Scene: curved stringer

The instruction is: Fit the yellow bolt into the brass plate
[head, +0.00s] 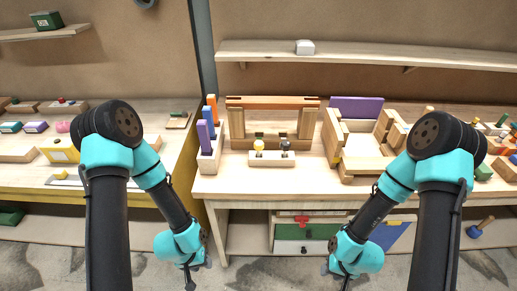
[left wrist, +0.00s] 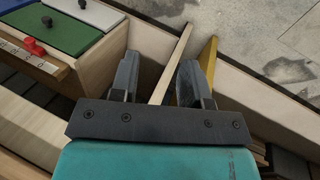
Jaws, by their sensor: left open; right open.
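A yellow round-topped piece (head: 259,146), possibly the yellow bolt, stands in a small pale wooden block (head: 271,159) on the right bench beside a dark round-topped piece. I cannot tell its shape below the top. I cannot clearly make out the brass plate. My left gripper (head: 190,280) hangs low in front of the benches, well away from the yellow piece. In the left wrist view my left gripper (left wrist: 157,78) is open, with nothing held between its fingers. My right gripper (head: 347,281) hangs low at the front right; it is open and mostly cut off.
A wooden frame (head: 272,103) stands behind the block. A holder with upright coloured pieces (head: 208,150) is at its left and an open wooden box (head: 360,168) at its right. A green drawer front (left wrist: 62,30) with a dark knob is below the bench. The gap between the benches is open.

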